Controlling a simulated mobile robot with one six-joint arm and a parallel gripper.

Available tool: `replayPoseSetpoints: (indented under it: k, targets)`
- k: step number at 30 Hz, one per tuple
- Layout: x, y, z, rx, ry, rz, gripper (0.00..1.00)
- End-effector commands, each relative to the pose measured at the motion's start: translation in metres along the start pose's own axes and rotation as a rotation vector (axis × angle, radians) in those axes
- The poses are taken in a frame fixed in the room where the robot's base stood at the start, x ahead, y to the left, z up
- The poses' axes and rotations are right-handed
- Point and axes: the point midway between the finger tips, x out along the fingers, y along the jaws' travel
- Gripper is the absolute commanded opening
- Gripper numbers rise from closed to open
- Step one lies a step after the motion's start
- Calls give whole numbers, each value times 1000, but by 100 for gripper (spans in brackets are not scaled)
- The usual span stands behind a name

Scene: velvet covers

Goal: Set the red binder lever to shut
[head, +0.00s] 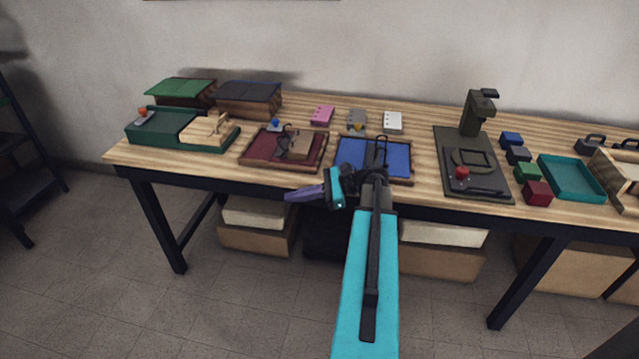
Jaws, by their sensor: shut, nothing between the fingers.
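The dark red binder (254,157) lies open like a shallow wood-edged tray, left of the middle of the table. A brown block (299,143) and a thin dark curved metal part (283,145) sit on it. A small blue knob (275,124) shows at its back edge. Whether this is the lever's tip, and how the lever stands, I cannot tell at this size. My gripper (290,196), with purple fingers, is shut and empty. It points left in front of the table's front edge, below and right of the red binder in the picture, apart from it.
A blue wood-edged tray (350,158) with a dark metal part lies right of the red binder, partly behind my arm. A green box (160,128) stands left, a dark press (445,145) with a red knob right.

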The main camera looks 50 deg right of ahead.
Motion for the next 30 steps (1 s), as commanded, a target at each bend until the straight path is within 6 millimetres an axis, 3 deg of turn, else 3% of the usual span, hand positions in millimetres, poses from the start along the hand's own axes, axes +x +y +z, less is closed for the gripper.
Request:
replayPoseSetpoints:
  k: [3,8,15,24,30]
  targets:
    - [46,20,-10,10,6,77,0]
    - [101,52,-24,17,26,177,0]
    - [176,112,-52,11,76,336,0]
    - [249,208,-93,-40,166,550,0]
    - [279,280,-126,-112,238,705,0]
